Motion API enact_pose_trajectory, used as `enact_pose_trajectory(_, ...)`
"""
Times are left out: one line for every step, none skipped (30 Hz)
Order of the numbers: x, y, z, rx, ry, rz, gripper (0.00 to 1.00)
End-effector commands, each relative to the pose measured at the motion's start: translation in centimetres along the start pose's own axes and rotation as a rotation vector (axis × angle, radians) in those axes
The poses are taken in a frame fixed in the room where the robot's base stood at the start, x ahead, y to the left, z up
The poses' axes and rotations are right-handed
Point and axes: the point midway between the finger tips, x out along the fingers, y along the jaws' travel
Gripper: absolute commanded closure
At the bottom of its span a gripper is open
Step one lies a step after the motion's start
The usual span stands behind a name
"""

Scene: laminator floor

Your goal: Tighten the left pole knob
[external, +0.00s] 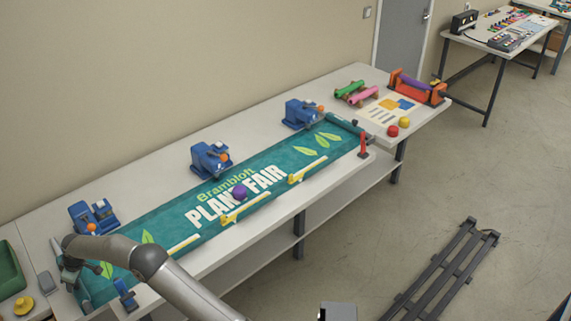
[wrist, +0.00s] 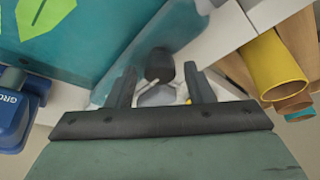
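A teal "PLANT FAIR" banner (external: 168,224) lies along the long table, and its left end is under my arm. In the wrist view the banner (wrist: 100,35) fills the upper left. A dark rounded knob (wrist: 159,65), which looks like the left pole knob, shows near the banner's end, ahead of and between my fingers. My gripper (wrist: 160,84) is open, with a finger on each side of the view toward the knob. I cannot tell whether either finger touches it. In the external view my gripper (external: 72,270) is over the banner's left end, and the knob is hidden there.
Blue clamp-like devices (external: 211,160) stand along the table's back side. Yellow bars (external: 245,208) and a purple knob (external: 239,192) lie on the banner. A yellow tube (wrist: 277,66) is at right in the wrist view. A green bin (external: 10,268) stands at far left.

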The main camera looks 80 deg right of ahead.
Motion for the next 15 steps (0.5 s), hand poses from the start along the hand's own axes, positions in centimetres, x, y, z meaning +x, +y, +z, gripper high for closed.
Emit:
enact_pose_trajectory(-0.01,-0.01,0.0,0.0,0.0,0.0,0.67)
enact_pose_trajectory(-0.01,-0.01,0.0,0.0,0.0,0.0,0.76)
enact_pose_trajectory(-0.02,-0.01,0.01,0.0,0.0,0.0,0.87)
enact_pose_trajectory(-0.02,-0.01,0.01,0.0,0.0,0.0,0.93)
enact_pose_trajectory(-0.02,-0.01,0.01,0.0,0.0,0.0,0.93)
enact_pose_trajectory(-0.02,-0.01,0.01,0.0,0.0,0.0,0.93)
enact_pose_trajectory(-0.03,-0.01,0.01,0.0,0.0,0.0,0.93)
enact_pose_trajectory(-0.02,-0.01,0.01,0.001,0.0,0.0,0.93)
enact_pose_trajectory(-0.02,-0.02,0.01,0.002,0.0,0.001,0.93)
enact_pose_trajectory(-0.02,-0.03,0.01,0.004,-0.001,0.002,0.93)
enact_pose_trajectory(-0.02,-0.04,0.01,0.007,-0.001,0.003,0.93)
enact_pose_trajectory(-0.01,-0.06,0.01,0.013,-0.001,0.005,0.93)
enact_pose_trajectory(0.0,-0.09,0.01,0.019,-0.001,0.008,0.93)
enact_pose_trajectory(0.01,-0.13,0.01,0.026,-0.001,0.011,0.93)
enact_pose_trajectory(0.02,-0.16,0.01,0.037,-0.001,0.016,0.93)
